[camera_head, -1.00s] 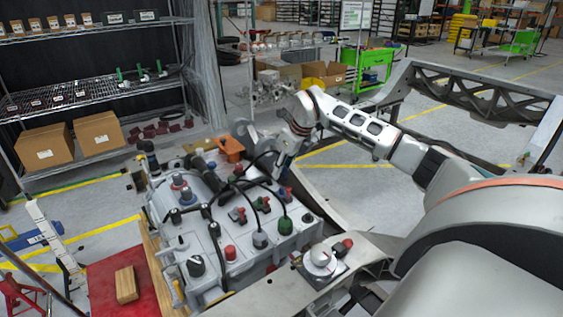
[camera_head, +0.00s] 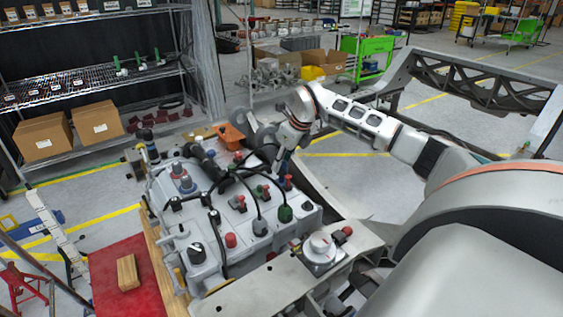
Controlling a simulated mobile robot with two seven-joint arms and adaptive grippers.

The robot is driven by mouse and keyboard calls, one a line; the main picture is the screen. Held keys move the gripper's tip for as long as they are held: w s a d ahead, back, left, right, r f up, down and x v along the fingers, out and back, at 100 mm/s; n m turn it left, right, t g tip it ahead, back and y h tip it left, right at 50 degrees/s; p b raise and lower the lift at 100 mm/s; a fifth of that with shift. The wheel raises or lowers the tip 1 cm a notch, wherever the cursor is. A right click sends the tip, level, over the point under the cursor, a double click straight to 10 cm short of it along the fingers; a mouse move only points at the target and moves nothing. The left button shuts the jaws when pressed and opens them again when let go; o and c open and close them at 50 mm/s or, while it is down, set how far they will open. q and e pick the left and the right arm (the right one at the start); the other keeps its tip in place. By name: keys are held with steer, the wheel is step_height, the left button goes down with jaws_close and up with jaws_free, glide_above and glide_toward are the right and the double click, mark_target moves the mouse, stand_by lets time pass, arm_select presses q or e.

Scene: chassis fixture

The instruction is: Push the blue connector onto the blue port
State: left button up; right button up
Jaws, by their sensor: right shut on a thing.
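My right gripper (camera_head: 280,164) reaches in from the right and points down over the far right part of the grey unit (camera_head: 205,229). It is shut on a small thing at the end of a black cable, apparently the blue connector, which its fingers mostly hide. My left gripper is not in view.
Black cables loop over the unit's top among red, green and grey plugs, including a green one (camera_head: 285,214). A metal plate with a round grey knob (camera_head: 320,242) lies in front. A red mat (camera_head: 116,262) bears a wooden block. Shelves stand at the back left.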

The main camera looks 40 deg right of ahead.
mark_target(281, 169)
steer(key=shift+f, duration=0.1)
steer(key=shift+f, duration=0.15)
steer(key=shift+f, duration=0.15)
steer(key=shift+f+b, duration=0.55)
steer(key=shift+f, duration=0.35)
steer(key=shift+f, duration=0.25)
steer(key=shift+f, duration=0.3)
steer(key=o, duration=1.1)
